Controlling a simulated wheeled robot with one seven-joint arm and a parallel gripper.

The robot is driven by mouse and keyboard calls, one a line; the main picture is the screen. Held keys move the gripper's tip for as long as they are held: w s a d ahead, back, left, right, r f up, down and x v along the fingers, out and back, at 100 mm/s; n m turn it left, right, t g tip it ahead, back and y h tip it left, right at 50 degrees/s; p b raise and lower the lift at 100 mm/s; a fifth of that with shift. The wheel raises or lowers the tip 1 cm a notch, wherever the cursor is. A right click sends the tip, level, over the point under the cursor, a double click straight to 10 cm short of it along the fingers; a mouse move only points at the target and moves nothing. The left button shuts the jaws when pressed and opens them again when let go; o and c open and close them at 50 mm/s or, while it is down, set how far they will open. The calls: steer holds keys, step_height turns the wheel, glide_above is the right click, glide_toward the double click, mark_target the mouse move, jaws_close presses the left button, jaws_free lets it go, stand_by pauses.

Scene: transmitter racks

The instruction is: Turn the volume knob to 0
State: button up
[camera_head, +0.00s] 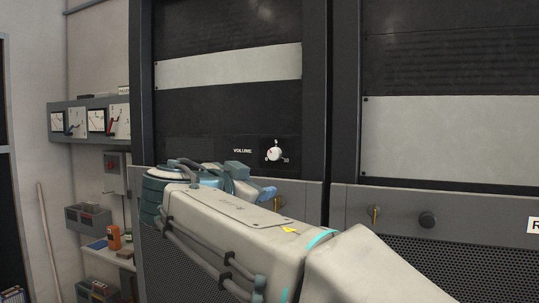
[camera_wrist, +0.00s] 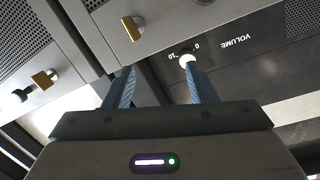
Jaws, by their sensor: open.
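The volume knob (camera_head: 274,154) is a small round white knob on the dark rack panel, beside the word VOLUME. Its scale shows 0 at lower left, 5 on top and 10 at right. A small red mark on it seems to point to the upper left. In the wrist view the knob (camera_wrist: 187,59) shows at the tip of the right finger, partly hidden by it; I cannot tell if they touch. My gripper (camera_head: 256,180) is open and empty, just below and left of the knob. Its blue fingers also show apart in the wrist view (camera_wrist: 159,70).
Meters (camera_head: 90,121) hang on the left wall, above a shelf with small items. My arm covers part of the lower rack.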

steer(key=a+r+m+t, duration=0.1)
steer(key=a+r, duration=0.2)
steer(key=r, duration=0.1)
steer(key=p, duration=0.6)
glide_toward(272, 156)
steer(key=x, duration=0.6)
steer(key=shift+w+d+r, duration=0.15)
steer(key=shift+w+d, duration=0.05)
steer(key=shift+w, duration=0.2)
steer(key=shift+w+d+p, duration=0.3)
steer(key=shift+w+p, duration=0.1)
steer(key=shift+w, duration=0.25)
steer(key=shift+c, duration=0.3)
steer(key=c, duration=0.9)
